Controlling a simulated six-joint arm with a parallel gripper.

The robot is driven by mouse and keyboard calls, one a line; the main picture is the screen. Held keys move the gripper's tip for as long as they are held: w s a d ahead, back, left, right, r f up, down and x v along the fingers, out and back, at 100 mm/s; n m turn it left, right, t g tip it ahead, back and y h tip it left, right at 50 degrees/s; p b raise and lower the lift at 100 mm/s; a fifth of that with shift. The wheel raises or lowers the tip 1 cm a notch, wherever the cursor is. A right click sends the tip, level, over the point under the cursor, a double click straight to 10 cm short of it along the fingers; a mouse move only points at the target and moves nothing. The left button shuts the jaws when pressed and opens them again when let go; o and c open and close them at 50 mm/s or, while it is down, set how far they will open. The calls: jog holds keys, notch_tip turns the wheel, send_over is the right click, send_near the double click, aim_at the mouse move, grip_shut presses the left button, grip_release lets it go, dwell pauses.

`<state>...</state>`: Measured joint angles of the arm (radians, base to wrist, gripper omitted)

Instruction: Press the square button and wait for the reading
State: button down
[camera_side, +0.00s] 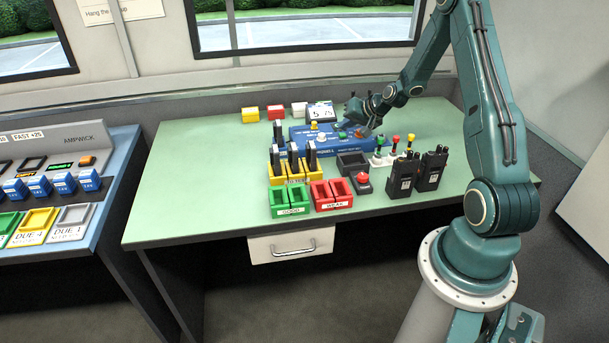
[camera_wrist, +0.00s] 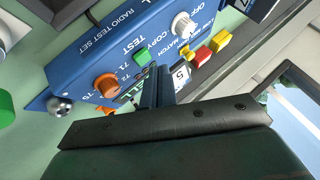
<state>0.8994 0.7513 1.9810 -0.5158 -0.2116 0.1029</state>
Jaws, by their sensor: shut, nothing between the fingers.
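The blue radio test set (camera_side: 300,137) lies on the green table. Its panel (camera_wrist: 105,50) shows in the wrist view with a small green square-looking button (camera_wrist: 143,57), an orange knob (camera_wrist: 106,85) and a white knob (camera_wrist: 184,25). A small display (camera_side: 321,112) stands at its back; its digits seem to start with 5, but I cannot read them surely. My gripper (camera_side: 355,117) is shut and empty over the right part of the set. In the wrist view its fingertips (camera_wrist: 154,70) are close to the green button; I cannot tell whether they touch it.
In front of the set stand a yellow rack (camera_side: 288,172) with dark radios, green trays (camera_side: 290,200), red trays (camera_side: 332,195) and a red push button (camera_side: 363,181). Two black radios (camera_side: 402,175) stand at right. Small coloured blocks (camera_side: 276,112) lie behind. The table's left side is clear.

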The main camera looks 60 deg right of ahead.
aim_at(345, 135)
jog(key=shift+f, duration=0.75)
dwell(1.3)
jog(key=shift+r, duration=0.1)
dwell(0.4)
jog(key=shift+r, duration=0.65)
jog(key=shift+r, duration=0.1)
jog(key=shift+r, duration=2.45)
